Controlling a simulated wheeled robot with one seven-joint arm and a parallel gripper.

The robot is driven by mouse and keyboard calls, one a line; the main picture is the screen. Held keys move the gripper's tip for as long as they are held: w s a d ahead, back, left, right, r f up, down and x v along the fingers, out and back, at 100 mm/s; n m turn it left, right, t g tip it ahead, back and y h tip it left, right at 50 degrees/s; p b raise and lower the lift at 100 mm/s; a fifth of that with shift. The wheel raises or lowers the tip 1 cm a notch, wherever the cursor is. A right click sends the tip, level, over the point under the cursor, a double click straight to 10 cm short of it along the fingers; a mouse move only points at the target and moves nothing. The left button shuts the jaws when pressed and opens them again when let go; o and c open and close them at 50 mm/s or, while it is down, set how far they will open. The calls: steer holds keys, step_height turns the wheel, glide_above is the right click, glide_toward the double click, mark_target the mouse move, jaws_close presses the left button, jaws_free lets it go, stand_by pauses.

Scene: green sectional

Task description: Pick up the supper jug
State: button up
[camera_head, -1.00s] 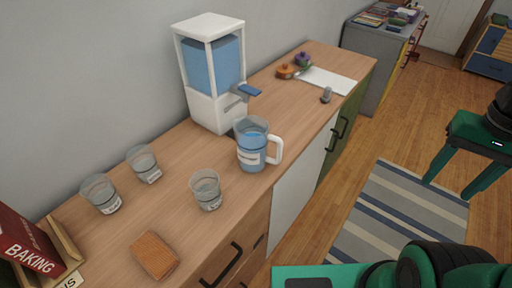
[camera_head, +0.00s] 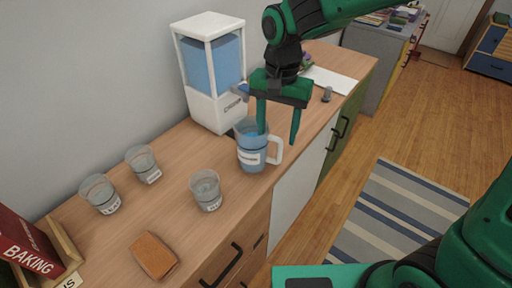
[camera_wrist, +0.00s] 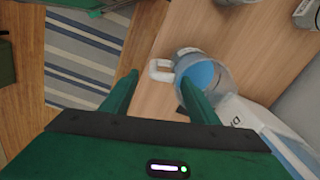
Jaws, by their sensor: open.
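The supper jug (camera_head: 250,155) is a clear jug of blue liquid with a white handle and a label. It stands upright on the wooden counter in front of the water dispenser, handle toward the counter's front edge. In the wrist view the jug (camera_wrist: 202,78) shows from above, just beyond the fingertips, with its handle between the two finger lines. My gripper (camera_head: 278,138) is open and empty, fingers pointing down, above and beside the jug. In the head view one finger overlaps the jug; I cannot tell whether it touches.
A white dispenser (camera_head: 212,100) with a blue tank stands just behind the jug. Clear glasses (camera_head: 206,190), (camera_head: 143,163), (camera_head: 99,193) stand to the left. A brown block (camera_head: 153,255) and a red baking book (camera_head: 27,245) are nearer. The counter's front edge is close to the handle.

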mark_target(274, 159)
step_height(274, 159, down, 9)
steer(key=shift+s+f, duration=0.1)
stand_by(0.5)
jaws_close()
